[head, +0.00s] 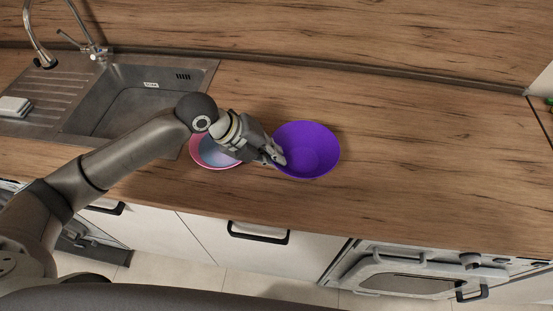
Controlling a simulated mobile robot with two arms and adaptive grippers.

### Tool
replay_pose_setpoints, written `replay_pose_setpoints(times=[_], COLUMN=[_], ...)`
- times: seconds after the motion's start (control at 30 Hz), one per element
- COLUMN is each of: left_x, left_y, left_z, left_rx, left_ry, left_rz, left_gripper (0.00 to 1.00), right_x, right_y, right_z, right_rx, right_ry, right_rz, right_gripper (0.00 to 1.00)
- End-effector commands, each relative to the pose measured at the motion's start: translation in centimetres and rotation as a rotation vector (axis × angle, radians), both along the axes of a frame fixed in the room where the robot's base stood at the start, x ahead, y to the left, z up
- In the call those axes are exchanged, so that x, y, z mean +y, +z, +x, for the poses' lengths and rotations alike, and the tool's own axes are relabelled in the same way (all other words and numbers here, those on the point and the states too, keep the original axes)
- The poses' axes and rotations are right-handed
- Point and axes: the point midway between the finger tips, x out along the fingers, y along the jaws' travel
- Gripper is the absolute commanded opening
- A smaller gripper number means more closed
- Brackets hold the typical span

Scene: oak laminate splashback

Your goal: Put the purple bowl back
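The purple bowl (312,148) is on or just above the wooden counter, near the middle of the head view, with its open side up. My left gripper (278,156) is at the bowl's left rim, its fingertips overlapping the rim. The fingers are small and partly hidden, so I cannot tell whether they are closed on it. A pink bowl with a blue-grey inside (212,153) is left of the purple bowl, partly covered by my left gripper and wrist. My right gripper is not in view.
A steel sink (128,95) with a tap (97,52) is at the left, with a pale sponge-like block (14,106) on its drainer. The wooden counter (430,150) is clear right of the purple bowl. White drawers and an oven (400,275) are below its front edge.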

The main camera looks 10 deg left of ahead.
Motion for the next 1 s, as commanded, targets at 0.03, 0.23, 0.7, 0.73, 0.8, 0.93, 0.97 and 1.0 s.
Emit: replay_pose_setpoints(times=[0.03,0.23,0.7,0.73,0.8,0.93,0.97,1.0], left_x=[-0.4,-0.7,-0.6,-0.6,-0.6,-0.6,-0.6,-0.6], left_y=[-0.3,-3.0,-4.2,-4.2,-4.2,-4.2,-4.2,-4.2], left_z=[0.1,0.3,0.3,0.3,0.3,0.3,0.3,0.3], left_rx=[0.002,0.005,0.0,0.0,0.001,0.001,0.001,0.001], left_ry=[-0.001,0.001,-0.001,-0.001,-0.001,-0.001,-0.001,-0.001], left_rz=[-0.002,0.0,0.001,0.001,0.002,0.002,0.002,0.002], left_gripper=[0.0,0.0,0.07,0.11,0.2,0.27,0.27,0.27], right_x=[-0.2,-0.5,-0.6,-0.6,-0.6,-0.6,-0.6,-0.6], right_y=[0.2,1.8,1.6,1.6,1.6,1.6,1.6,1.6], right_z=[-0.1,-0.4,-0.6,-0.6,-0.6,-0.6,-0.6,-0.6], right_rx=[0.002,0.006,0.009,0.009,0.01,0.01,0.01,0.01], right_ry=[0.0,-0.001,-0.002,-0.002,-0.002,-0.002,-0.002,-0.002], right_rz=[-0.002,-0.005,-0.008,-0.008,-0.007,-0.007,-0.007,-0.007], right_gripper=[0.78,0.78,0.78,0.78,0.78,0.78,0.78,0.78])
